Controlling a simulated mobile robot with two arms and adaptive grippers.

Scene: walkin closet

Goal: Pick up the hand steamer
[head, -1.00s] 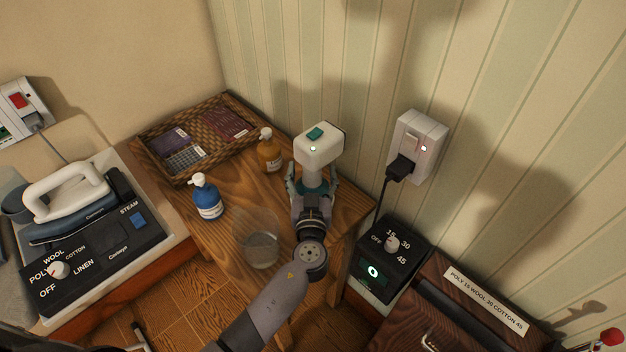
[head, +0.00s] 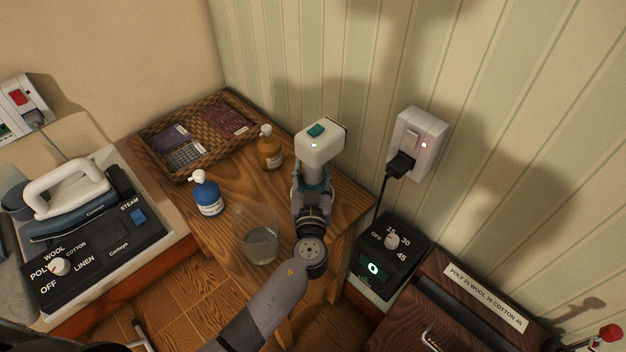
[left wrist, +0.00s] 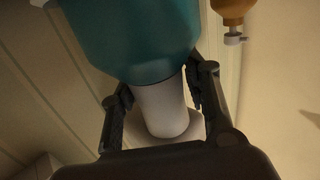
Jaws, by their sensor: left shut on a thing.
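The hand steamer (head: 321,146) has a white head with a green button and a teal part below it. It is upright over the right part of the wooden table (head: 232,165). My left gripper (head: 312,185) is shut on the steamer just below its head. In the left wrist view, the gripper (left wrist: 160,105) has a finger on each side of the steamer's white neck (left wrist: 161,108), under its teal part. My arm hides the steamer's lower part in the head view, so I cannot tell whether it touches the table. My right gripper is out of view.
A glass beaker (head: 257,240) stands close left of my arm. A blue pump bottle (head: 207,194), an amber pump bottle (head: 269,148) and a wicker tray (head: 185,180) are on the table. An iron (head: 66,205) sits left. A wall outlet (head: 420,142) and a timer box (head: 391,262) are right.

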